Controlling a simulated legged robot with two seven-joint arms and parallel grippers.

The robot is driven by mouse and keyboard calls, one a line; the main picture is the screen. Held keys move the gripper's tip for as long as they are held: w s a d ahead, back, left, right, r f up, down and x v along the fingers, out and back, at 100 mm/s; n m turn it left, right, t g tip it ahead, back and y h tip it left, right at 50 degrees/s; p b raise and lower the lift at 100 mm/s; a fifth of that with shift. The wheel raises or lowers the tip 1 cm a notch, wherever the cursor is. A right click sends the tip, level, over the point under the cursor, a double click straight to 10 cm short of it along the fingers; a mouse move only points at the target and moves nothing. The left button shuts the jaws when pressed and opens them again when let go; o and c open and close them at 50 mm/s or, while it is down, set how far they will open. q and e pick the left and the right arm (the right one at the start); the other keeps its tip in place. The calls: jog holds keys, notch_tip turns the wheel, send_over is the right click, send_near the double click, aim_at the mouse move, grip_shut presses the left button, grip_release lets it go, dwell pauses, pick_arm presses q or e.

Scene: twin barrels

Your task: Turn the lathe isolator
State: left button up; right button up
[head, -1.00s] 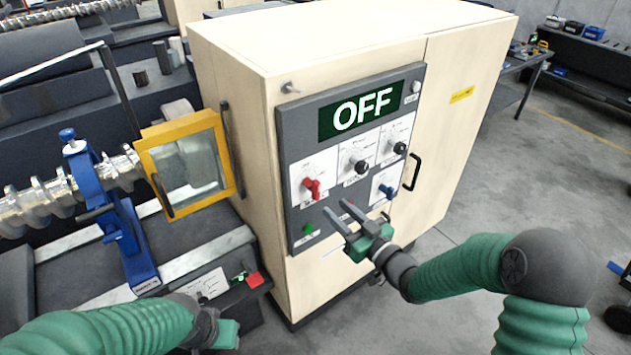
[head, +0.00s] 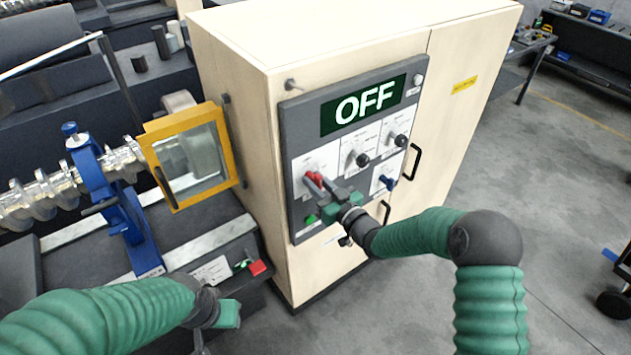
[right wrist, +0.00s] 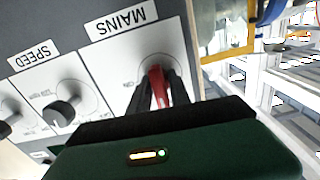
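The lathe isolator is the red MAINS handle (head: 315,179) at the left of the grey control panel (head: 298,225). The display above reads OFF. In the right wrist view the handle (right wrist: 157,84) stands between the two dark fingers of my right gripper (right wrist: 160,92), under the MAINS label. The fingers lie close on both sides of it, with no clear gap. In the head view my right gripper (head: 318,182) partly covers the handle. My left gripper (head: 228,314) is low on the left, away from the panel; its fingers do not show clearly.
The cream cabinet (head: 450,130) has black door handles. A yellow-framed guard (head: 187,157) and blue lathe rest (head: 100,190) stand left. Floor on the right is open.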

jog(key=shift+d+r, duration=0.1)
jog(key=shift+d, duration=0.05)
grip_shut()
jog(key=shift+s+d+m+b, duration=0.15)
jog(key=shift+m+b, duration=0.25)
jog(key=shift+m, duration=0.2)
jog(key=m+b, duration=0.1)
jog(key=m, duration=0.1)
jog(key=shift+m+b, duration=0.35)
jog(key=shift+m, duration=0.05)
jog(key=m+b, duration=0.1)
jog(key=m, duration=0.1)
jog(key=shift+d+m, duration=0.1)
jog(key=shift+m, duration=1.2)
jog(key=shift+d, duration=0.1)
